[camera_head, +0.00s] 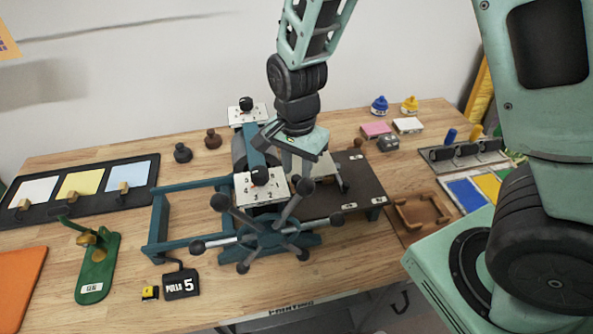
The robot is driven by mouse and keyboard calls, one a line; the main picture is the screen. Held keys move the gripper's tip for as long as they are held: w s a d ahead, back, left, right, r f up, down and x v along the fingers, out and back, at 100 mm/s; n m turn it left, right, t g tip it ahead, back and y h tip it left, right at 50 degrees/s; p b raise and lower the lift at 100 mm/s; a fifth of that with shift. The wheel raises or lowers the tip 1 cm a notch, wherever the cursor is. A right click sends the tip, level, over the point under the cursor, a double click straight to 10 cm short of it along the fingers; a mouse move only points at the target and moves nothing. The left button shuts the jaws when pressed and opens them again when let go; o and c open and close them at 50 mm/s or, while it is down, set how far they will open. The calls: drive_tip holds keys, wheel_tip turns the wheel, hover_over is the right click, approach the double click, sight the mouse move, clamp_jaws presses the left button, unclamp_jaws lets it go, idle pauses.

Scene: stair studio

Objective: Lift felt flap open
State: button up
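A small etching press stands mid-table, with a teal frame (190,183), a dark bed (360,183) and a spoked hand wheel (270,226) at the front. A pale grey, flat piece (326,172) lies on the bed beside the roller; it may be the felt flap, but I cannot tell for sure. My gripper (300,172) points down over the press, just right of the front numbered plate (262,188). Its fingertips are partly hidden by the press parts and wheel. I cannot tell whether it touches the pale piece or holds anything.
Left are a black tray (75,188) with coloured sheets, a green stand (97,268) and a "PULLS 5" counter (181,283). Right are a wooden tray (420,215), ink bottles (379,105) and a dark rack (463,154). The wheel spokes stick out near my gripper.

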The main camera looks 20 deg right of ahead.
drive_tip(key=shift+f, duration=1.05)
clamp_jaws()
drive_tip(key=shift+r, duration=0.15)
